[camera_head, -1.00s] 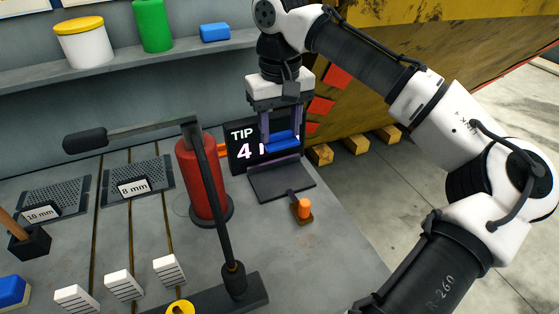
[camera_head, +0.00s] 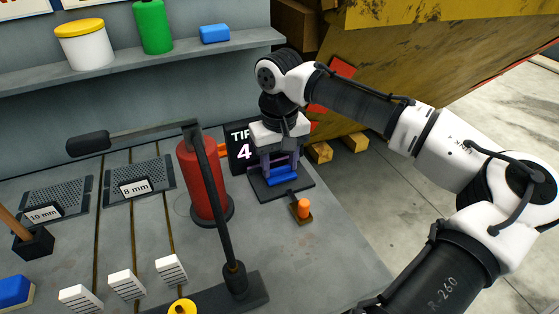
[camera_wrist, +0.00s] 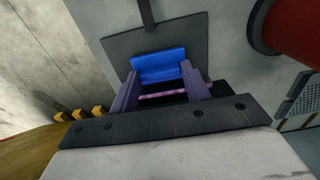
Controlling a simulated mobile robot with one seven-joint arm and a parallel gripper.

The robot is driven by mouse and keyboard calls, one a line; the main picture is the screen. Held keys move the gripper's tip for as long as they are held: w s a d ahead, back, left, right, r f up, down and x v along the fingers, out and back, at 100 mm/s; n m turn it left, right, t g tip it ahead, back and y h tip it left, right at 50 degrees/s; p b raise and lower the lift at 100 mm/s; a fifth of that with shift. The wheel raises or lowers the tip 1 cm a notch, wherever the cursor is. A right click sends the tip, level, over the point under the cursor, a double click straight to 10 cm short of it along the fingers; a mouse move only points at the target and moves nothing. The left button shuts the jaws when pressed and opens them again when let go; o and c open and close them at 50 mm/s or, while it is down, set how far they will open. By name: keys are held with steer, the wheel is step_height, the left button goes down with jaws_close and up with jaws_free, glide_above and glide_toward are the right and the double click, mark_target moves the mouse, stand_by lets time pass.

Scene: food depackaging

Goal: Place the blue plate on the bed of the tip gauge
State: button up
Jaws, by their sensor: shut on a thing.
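The blue plate (camera_head: 283,176) is between the fingers of my gripper (camera_head: 280,170), which is shut on it. It is over the dark flat bed (camera_head: 297,189) of the tip gauge, very low; I cannot tell whether it touches. The gauge's dark sign (camera_head: 238,150), reading TIP and 4, stands behind, partly hidden by my gripper. In the wrist view the blue plate (camera_wrist: 158,66) spans between the purple fingertips, with the grey bed (camera_wrist: 190,35) beyond it. A small orange knob (camera_head: 304,208) sits in front of the bed.
A red cylinder (camera_head: 201,180) and a black lever arm (camera_head: 222,210) stand close to the left of the bed. Perforated plates (camera_head: 138,180) lie further left. A shelf (camera_head: 130,68) runs along the back wall. The bench front right of the bed is clear.

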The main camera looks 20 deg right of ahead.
mark_target(279, 168)
steer(key=o, duration=1.1)
steer(key=shift+c, duration=0.2)
step_height(279, 168, up, 12)
steer(key=b, duration=0.1)
steer(key=shift+r, duration=0.1)
